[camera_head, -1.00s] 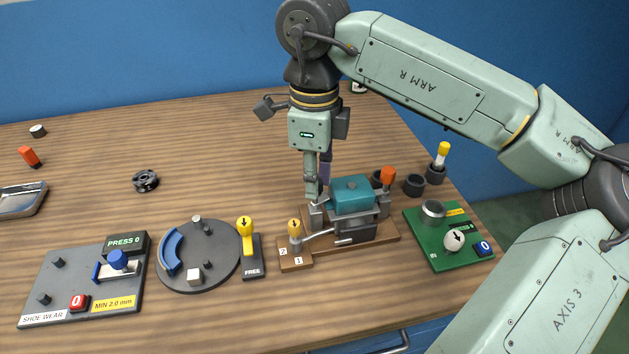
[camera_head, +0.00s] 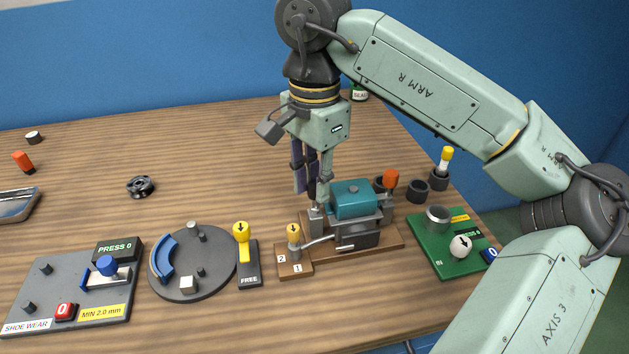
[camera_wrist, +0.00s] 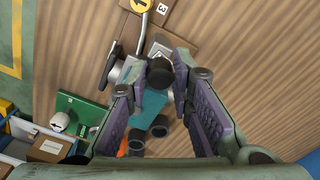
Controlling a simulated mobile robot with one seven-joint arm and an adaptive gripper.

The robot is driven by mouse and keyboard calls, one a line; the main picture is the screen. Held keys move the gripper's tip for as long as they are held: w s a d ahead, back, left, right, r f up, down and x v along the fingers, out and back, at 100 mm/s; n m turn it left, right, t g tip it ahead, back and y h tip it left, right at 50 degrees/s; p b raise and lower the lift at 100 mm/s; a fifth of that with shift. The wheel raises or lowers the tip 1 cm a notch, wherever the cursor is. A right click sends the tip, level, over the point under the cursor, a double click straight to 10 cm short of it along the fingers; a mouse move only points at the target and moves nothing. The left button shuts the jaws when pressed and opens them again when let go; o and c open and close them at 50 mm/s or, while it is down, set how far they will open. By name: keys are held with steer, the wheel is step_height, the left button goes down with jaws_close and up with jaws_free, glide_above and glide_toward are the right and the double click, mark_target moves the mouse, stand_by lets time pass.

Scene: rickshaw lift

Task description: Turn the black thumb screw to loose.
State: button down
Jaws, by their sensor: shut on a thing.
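A teal block (camera_head: 354,199) sits in a grey metal fixture (camera_head: 358,240) on a wooden base (camera_head: 390,243). The black thumb screw (camera_wrist: 160,73) shows as a dark round knob in the wrist view. My gripper (camera_head: 315,203) points down at the left end of the fixture, above a grey post (camera_head: 316,222). In the wrist view my gripper (camera_wrist: 154,68) has its purple-padded fingers on both sides of the knob, shut on it. In the head view the fingers hide the screw. I cannot tell how loose it is.
A yellow-topped lever (camera_head: 293,240) stands close at the left on a board marked 1 and 2. A green board (camera_head: 445,256) with a metal cup (camera_head: 438,219) lies to the right. An orange knob (camera_head: 391,178) rises behind the fixture. The table behind my gripper is mostly clear.

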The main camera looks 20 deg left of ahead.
mark_target(314, 185)
steer(key=shift+n, duration=1.5)
steer(key=c, duration=1.4)
jaws_free()
steer(key=shift+r, duration=0.1)
step_height(314, 185, up, 12)
steer(key=shift+f, duration=0.1)
